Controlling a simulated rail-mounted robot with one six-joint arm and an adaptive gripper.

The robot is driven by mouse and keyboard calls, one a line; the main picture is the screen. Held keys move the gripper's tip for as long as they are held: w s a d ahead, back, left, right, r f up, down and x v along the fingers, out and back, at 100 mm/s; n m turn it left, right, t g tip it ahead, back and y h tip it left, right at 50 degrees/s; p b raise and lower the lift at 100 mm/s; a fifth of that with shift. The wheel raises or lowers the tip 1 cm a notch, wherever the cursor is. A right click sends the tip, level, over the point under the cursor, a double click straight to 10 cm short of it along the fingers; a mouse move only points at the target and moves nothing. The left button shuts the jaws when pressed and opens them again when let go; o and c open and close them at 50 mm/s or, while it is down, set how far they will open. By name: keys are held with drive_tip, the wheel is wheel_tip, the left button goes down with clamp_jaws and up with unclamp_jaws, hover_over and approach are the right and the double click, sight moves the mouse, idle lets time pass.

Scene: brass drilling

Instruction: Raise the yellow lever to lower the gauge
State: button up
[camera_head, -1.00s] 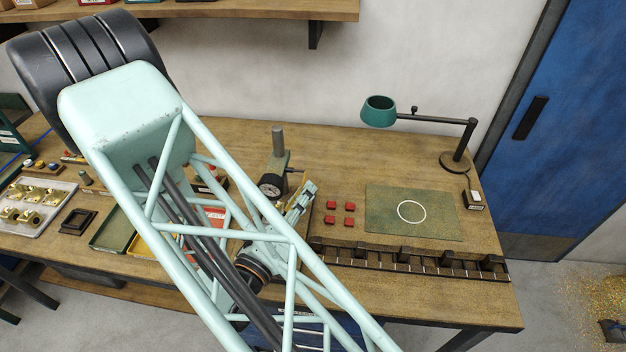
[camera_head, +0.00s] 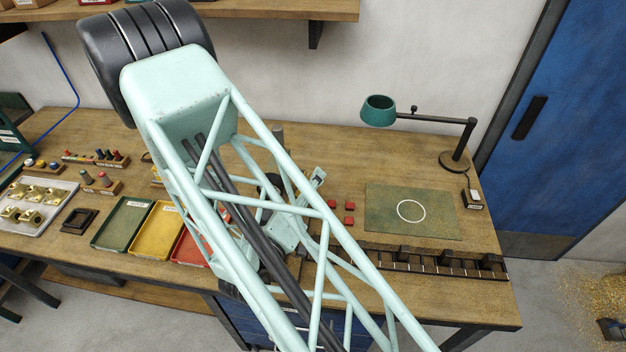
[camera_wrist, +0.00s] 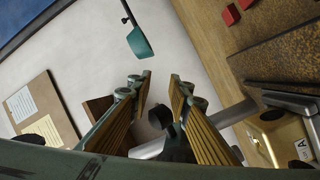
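My gripper (camera_wrist: 160,100) is open in the wrist view, its two ribbed fingers apart. A dark rounded part (camera_wrist: 160,116) shows in the gap between them; I cannot tell whether it is a lever knob or part of the gauge, or whether a finger touches it. A silver bar (camera_wrist: 228,114) runs behind the right finger. No yellow lever can be made out in either view. In the head view, the dark gauge (camera_head: 270,184) is mostly hidden behind my arm, below the stand's grey post (camera_head: 279,134). My gripper there (camera_head: 317,178) is partly hidden, just right of the gauge.
A brass piece (camera_wrist: 268,140) sits beside a label "A" at the right of the wrist view. Red blocks (camera_head: 349,206), a green mat (camera_head: 440,225) and a teal lamp (camera_head: 379,110) lie to the right. Green (camera_head: 104,244), yellow (camera_head: 140,248) and red trays stand left.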

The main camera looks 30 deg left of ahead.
drive_tip(key=shift+c, duration=0.6)
clamp_jaws()
